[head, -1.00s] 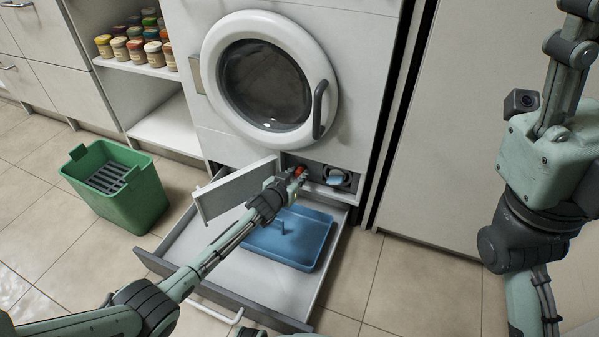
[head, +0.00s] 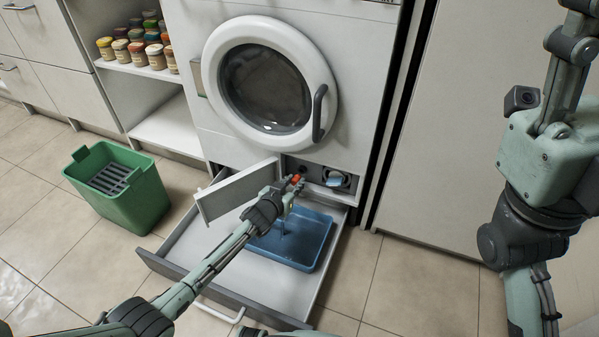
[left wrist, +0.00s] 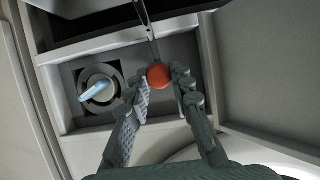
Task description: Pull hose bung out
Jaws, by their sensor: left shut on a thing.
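The hose bung (head: 297,178) is small and orange-red. It sits between the fingertips of my left gripper (head: 293,183) at the low opening under the washing machine door. In the left wrist view the bung (left wrist: 158,76) shows as a round orange end, with a finger of my left gripper (left wrist: 163,88) on each side. A thin grey strip (left wrist: 145,20) runs from near the bung to the top edge; I cannot tell whether it is hose or water. The blue tray (head: 318,225) lies below in the open drawer. My right gripper is out of view.
The open flap (head: 235,192) stands left of the opening. A round filter with a light-blue handle (head: 335,181) is at the right, also in the left wrist view (left wrist: 98,90). A green basket (head: 140,195) stands on the floor left of the drawer (head: 190,238).

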